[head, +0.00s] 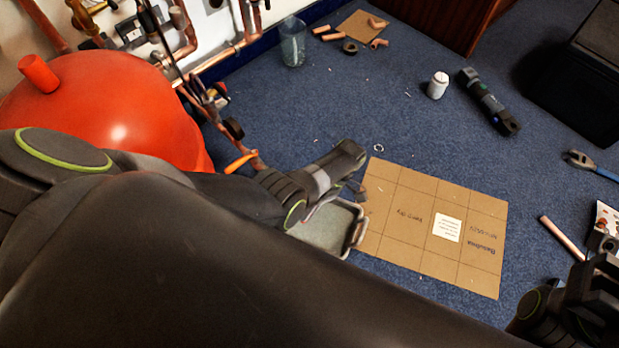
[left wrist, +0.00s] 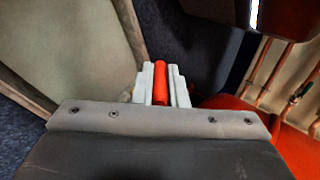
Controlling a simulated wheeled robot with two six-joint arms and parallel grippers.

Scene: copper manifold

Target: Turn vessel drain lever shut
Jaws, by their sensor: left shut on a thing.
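The vessel drain lever (head: 240,163) is a short orange handle beside the red vessel (head: 130,105), on the copper pipework. Its far end shows in the head view; my left arm covers the rest. In the left wrist view the orange-red lever (left wrist: 160,78) lies between the pale fingers of my left gripper (left wrist: 161,92), which is shut on it. The valve body cannot be made out. My right gripper (head: 598,275) is at the lower right corner, away from the lever; its jaw opening is unclear.
Copper pipes (head: 235,52) run along the wall behind the vessel. A metal tray (head: 325,228) lies below my left arm, beside a cardboard sheet (head: 480,215). A clear beaker (head: 292,42), white pot (head: 437,85) and dark tool (head: 488,100) stand or lie on the blue carpet.

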